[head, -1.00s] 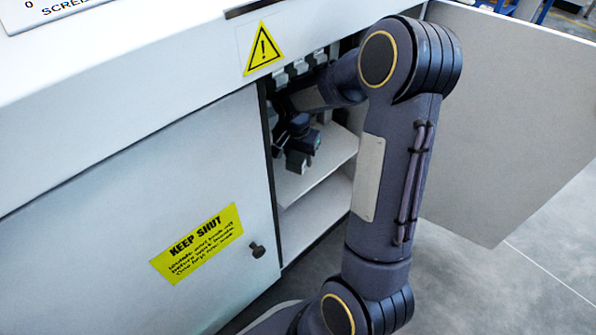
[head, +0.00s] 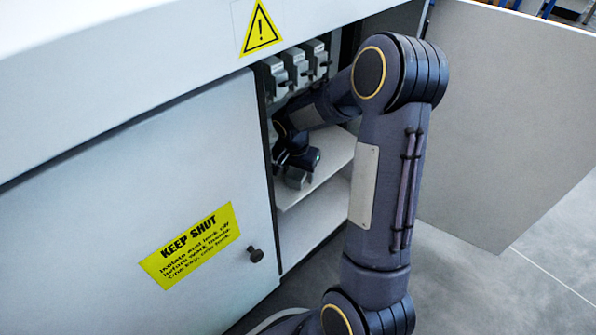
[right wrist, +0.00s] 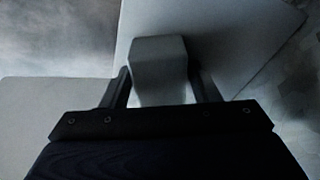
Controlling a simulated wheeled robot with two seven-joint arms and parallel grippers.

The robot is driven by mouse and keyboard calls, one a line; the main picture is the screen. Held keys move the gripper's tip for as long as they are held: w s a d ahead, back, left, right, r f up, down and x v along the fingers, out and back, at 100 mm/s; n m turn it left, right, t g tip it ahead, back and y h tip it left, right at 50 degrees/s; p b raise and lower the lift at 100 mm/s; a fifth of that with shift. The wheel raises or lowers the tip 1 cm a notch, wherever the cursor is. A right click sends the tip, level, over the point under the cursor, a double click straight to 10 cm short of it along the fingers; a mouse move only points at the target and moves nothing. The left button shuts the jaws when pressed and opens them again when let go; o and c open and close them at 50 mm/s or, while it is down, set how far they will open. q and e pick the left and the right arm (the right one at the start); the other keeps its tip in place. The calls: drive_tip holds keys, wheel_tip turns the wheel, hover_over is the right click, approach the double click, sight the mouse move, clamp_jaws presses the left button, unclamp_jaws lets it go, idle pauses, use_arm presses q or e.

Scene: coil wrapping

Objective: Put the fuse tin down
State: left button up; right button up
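The fuse tin (head: 296,178) is a small grey block with bevelled corners. In the head view it shows just below my right gripper (head: 299,163), inside the open cabinet and over the shelf (head: 333,163). I cannot tell whether its underside touches the shelf. In the right wrist view the tin (right wrist: 159,62) sits between the two dark fingers of the right gripper (right wrist: 160,88), which are closed against its sides. Much of the hand is dim in the head view. My left gripper is not in view.
Several grey fuse holders (head: 297,66) hang at the top of the cabinet opening. The closed left door (head: 120,215) borders the opening on the left. The open right door (head: 505,120) stands out to the right. A lower compartment (head: 312,220) looks empty.

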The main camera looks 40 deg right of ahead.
sight(296, 173)
drive_tip(key=shift+o, duration=1)
drive_tip(key=shift+r, duration=0.3)
drive_tip(key=r+p, duration=0.1)
drive_tip(key=r, duration=0.1)
drive_tip(key=r+p, duration=0.1)
drive_tip(key=r, duration=0.1)
drive_tip(key=a+r+p, duration=0.1)
drive_tip(key=r, duration=0.2)
drive_tip(key=shift+s+r+p, duration=0.1)
drive_tip(key=shift+s+p, duration=0.15)
drive_tip(key=shift+p, duration=0.1)
